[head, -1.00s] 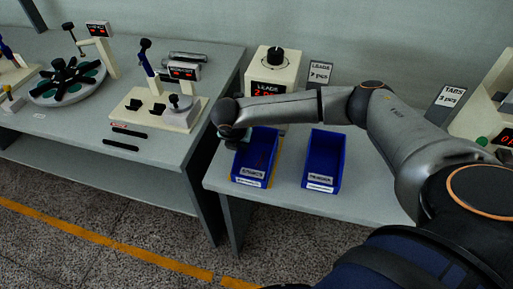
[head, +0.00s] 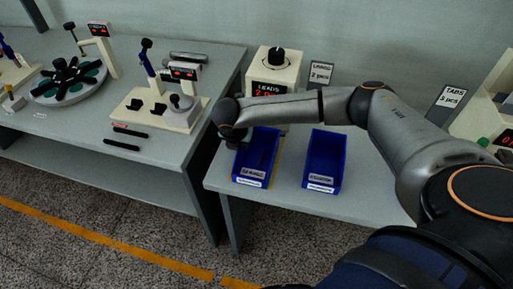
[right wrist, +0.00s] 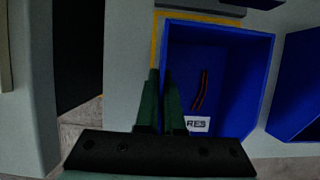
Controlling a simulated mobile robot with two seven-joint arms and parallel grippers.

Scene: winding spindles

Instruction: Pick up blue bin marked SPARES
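The blue SPARES bin (head: 256,157) stands on the grey bench at the left of two blue bins. Its white label is blurred in the head view; the right wrist view shows the ending "RES" on a label inside the bin (right wrist: 230,75). A red and dark strip lies in it. My right gripper (right wrist: 160,85) is at the bin's left wall, one green finger outside and one inside, closed close together on the wall. In the head view the right gripper (head: 232,138) is partly hidden by its wrist. My left gripper is not in view.
A second blue bin (head: 324,160) stands to the right, with a gap between. Behind is a cream LEADS dispenser (head: 273,72) with a sign (head: 320,73). A yellow outline (right wrist: 155,45) runs around the bin. Another bench (head: 75,135) with fixtures stands left.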

